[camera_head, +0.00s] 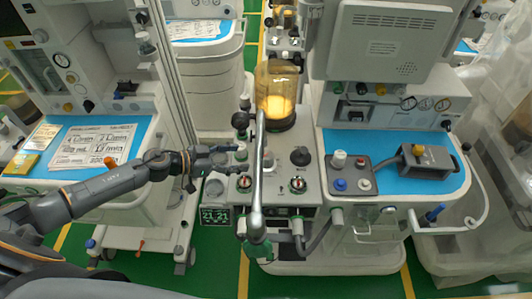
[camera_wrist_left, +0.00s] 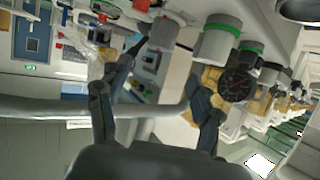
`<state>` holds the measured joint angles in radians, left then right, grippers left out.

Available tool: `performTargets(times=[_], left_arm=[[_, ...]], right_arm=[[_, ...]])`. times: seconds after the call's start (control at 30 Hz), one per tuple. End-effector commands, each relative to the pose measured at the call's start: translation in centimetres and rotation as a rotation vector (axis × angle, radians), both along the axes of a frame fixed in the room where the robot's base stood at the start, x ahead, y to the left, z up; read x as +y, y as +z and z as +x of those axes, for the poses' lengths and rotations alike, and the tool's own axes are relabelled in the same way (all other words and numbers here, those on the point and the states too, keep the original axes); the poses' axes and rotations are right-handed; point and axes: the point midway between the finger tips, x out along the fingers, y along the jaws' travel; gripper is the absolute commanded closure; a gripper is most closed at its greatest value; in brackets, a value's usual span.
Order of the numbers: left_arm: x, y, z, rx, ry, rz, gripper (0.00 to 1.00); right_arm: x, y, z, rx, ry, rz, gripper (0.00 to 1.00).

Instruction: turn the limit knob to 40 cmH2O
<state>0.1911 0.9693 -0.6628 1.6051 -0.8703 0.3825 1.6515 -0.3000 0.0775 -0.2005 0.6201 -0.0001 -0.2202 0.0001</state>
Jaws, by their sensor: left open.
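My left gripper (camera_head: 228,160) reaches in from the left to the left side of the grey absorber block (camera_head: 280,174). Its fingers are apart, and they also show spread and empty in the left wrist view (camera_wrist_left: 162,72). A small pale knob (camera_head: 240,153) stands close by the fingertips. A black knob (camera_head: 300,156) stands on the block farther right, beyond the metal tube. Which knob is the limit knob, and its scale, cannot be read. In the left wrist view a grey cylinder with a green ring (camera_wrist_left: 217,40) is beyond the fingers. My right gripper does not show.
A long metal tube (camera_head: 257,170) crosses in front of the block. An amber canister (camera_head: 276,95) stands behind it. A small screen (camera_head: 215,215) and a round gauge (camera_head: 214,187) are below my left gripper. A blue worktop (camera_head: 395,183) with a knob box lies right.

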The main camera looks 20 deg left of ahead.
Motion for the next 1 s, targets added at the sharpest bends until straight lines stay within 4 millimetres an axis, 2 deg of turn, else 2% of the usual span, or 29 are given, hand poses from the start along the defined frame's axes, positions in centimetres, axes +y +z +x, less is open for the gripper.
performTargets(times=[0.2, 0.43, 0.63, 0.93, 0.97, 1.0], left_arm=[[-3.4, -1.6, 3.2, -0.003, 0.000, -0.004, 0.35], [-6.0, -3.3, 5.7, -0.002, 0.003, -0.004, 0.35], [-7.0, -3.9, 6.6, -0.002, 0.002, -0.001, 0.35], [-7.1, -4.0, 6.7, -0.002, 0.001, -0.001, 0.35], [-7.1, -4.0, 6.7, -0.002, 0.001, -0.001, 0.39], [-7.1, -4.0, 6.7, -0.002, 0.001, -0.001, 0.47]], right_arm=[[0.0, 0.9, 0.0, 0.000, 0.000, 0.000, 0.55], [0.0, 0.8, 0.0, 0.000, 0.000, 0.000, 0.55], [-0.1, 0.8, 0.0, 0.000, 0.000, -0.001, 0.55], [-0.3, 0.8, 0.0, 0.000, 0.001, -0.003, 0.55], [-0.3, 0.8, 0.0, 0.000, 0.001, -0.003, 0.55], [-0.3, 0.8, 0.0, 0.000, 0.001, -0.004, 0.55]])
